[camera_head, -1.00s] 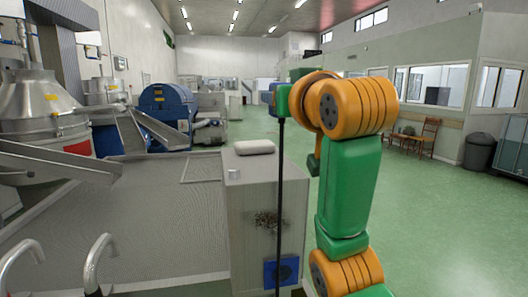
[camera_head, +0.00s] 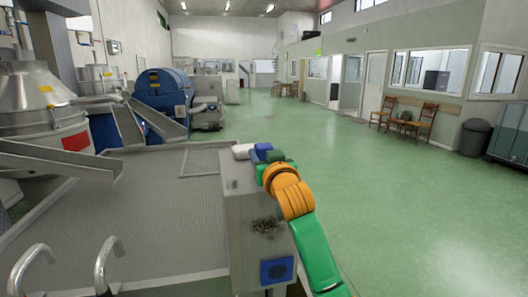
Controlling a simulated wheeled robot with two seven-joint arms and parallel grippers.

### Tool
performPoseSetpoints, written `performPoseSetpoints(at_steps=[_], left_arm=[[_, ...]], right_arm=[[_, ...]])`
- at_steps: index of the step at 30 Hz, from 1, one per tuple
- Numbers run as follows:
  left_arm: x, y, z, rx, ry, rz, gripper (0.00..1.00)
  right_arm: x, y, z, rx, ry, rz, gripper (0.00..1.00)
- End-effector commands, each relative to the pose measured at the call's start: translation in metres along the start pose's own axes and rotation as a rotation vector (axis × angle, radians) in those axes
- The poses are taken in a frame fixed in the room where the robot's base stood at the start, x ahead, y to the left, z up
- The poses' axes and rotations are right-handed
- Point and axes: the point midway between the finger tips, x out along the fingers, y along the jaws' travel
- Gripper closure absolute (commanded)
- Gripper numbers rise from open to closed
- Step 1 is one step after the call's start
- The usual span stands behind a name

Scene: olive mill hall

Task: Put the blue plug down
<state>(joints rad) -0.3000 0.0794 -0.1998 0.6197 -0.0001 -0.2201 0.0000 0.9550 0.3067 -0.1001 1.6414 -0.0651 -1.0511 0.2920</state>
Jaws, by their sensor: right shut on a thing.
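The blue plug (camera_head: 262,148) is at the top of the grey cabinet (camera_head: 248,200), near its far right corner and beside a white rounded pad (camera_head: 242,151). My right gripper (camera_head: 267,155) is shut on the plug, and my orange and green arm reaches up to it from the lower right. The gripper and arm partly hide the plug and the cabinet's right edge. I cannot tell whether the plug touches the cabinet top. My left gripper is not in view.
A blue socket panel (camera_head: 277,270) is on the cabinet's front. A ribbed grey platform (camera_head: 150,210) lies to the left, with curved metal rails (camera_head: 105,262) in front. Steel and blue mill machines stand behind. Open green floor (camera_head: 400,200) is on the right.

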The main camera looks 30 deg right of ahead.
Motion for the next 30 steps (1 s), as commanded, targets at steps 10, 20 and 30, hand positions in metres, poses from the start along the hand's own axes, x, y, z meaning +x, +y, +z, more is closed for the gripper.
performPoseSetpoints(at_steps=[10,20,30], left_arm=[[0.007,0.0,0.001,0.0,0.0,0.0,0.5],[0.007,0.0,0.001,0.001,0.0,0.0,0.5],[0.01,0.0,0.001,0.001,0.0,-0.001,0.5]], right_arm=[[0.0,0.0,0.01,0.0,0.0,-0.001,1.0],[0.0,0.0,0.011,0.0,-0.001,-0.001,0.16],[-0.009,0.0,0.003,0.0,0.004,-0.001,0.16]])
